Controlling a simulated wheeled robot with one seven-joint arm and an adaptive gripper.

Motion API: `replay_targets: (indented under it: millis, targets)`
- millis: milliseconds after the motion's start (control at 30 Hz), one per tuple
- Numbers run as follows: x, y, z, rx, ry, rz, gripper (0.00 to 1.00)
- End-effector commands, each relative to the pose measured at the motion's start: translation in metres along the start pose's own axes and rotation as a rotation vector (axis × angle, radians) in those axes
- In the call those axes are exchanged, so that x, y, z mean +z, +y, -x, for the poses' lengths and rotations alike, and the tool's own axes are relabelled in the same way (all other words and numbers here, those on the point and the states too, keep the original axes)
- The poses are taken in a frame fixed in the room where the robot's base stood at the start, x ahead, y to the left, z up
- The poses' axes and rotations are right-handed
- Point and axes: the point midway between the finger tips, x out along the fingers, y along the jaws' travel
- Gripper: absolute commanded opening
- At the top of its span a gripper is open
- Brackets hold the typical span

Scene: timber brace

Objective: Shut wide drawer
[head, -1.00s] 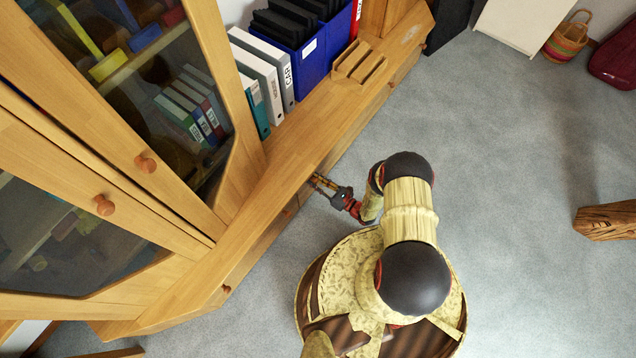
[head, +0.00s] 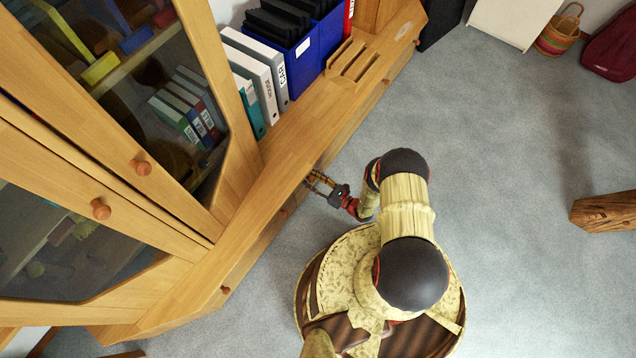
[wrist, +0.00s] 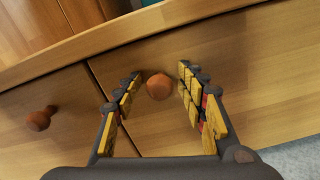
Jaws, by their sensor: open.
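The wide drawer (wrist: 225,65) is a wooden front under the cabinet ledge in the wrist view. It has a round orange-brown knob (wrist: 159,87). Its front looks flush, or nearly flush, with the front beside it; I cannot tell whether a small gap remains. My gripper (wrist: 156,88) is open, its yellow-padded fingers on either side of the knob, and I cannot tell whether they touch it. In the head view my gripper (head: 312,181) is at the cabinet's front edge, and the ledge hides most of the drawer.
A neighbouring drawer with a knob (wrist: 40,119) is to the left. The wooden ledge (head: 290,150) above holds binders (head: 262,72) and a blue file box (head: 300,55). Grey carpet (head: 500,130) is open to the right, with a wooden beam end (head: 603,211) farther off.

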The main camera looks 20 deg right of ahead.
Motion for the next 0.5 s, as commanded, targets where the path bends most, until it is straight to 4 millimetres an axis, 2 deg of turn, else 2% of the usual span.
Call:
replay_targets:
  millis: [167,500]
  targets:
    - [0.0,-0.002,0.02,-0.006,0.0,-0.003,0.41]
    - [0.0,-0.001,0.076,-0.006,0.0,-0.002,0.41]
